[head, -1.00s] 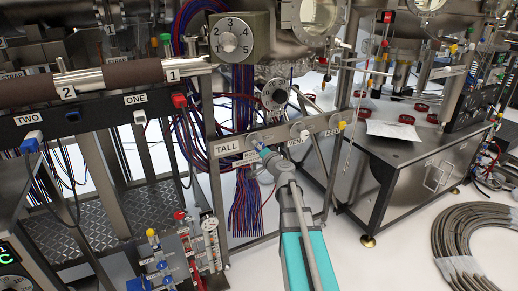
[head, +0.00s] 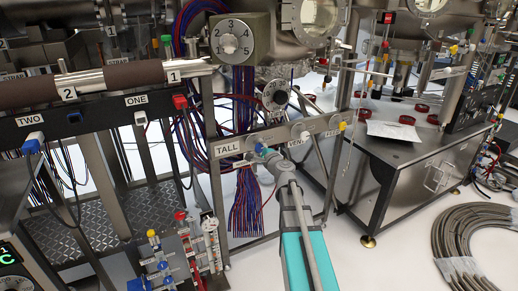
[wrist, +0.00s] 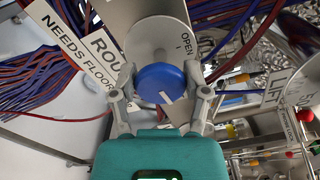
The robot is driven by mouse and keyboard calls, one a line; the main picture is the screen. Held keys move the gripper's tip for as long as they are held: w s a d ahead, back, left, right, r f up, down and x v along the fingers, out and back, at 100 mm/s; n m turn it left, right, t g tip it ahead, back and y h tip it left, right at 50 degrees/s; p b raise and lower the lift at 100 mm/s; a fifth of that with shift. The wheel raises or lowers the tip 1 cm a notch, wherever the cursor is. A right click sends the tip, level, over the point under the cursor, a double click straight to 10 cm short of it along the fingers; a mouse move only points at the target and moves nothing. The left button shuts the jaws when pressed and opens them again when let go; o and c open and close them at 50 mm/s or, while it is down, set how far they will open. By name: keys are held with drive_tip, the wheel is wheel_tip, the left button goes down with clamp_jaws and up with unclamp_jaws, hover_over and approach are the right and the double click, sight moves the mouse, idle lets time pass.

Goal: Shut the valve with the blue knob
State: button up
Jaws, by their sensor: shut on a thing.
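The blue knob (wrist: 161,83) is round with a white mark on its face, which points to the lower right in the wrist view. It sits in front of a grey plate with the word OPEN (wrist: 190,46) at its upper right. My gripper (wrist: 161,95) has one finger on each side of the knob and is shut on it. In the head view my gripper (head: 260,155) is at the front of the steel panel, and only a bit of the blue knob (head: 261,149) shows behind the fingers.
The panel also carries a white knob (head: 299,131) and a yellow knob (head: 342,126) to the right. A TALL label (head: 228,149) is to the left. Red and blue wires (head: 246,205) hang below. A steel cabinet (head: 415,185) stands at the right.

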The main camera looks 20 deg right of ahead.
drive_tip(key=shift+m, duration=0.5)
drive_tip(key=o, duration=1.2)
drive_tip(key=shift+c, duration=0.2)
drive_tip(key=shift+s, duration=0.1)
drive_tip(key=s, duration=1.1)
drive_tip(key=shift+s+d, duration=0.25)
drive_tip(key=shift+s, duration=0.15)
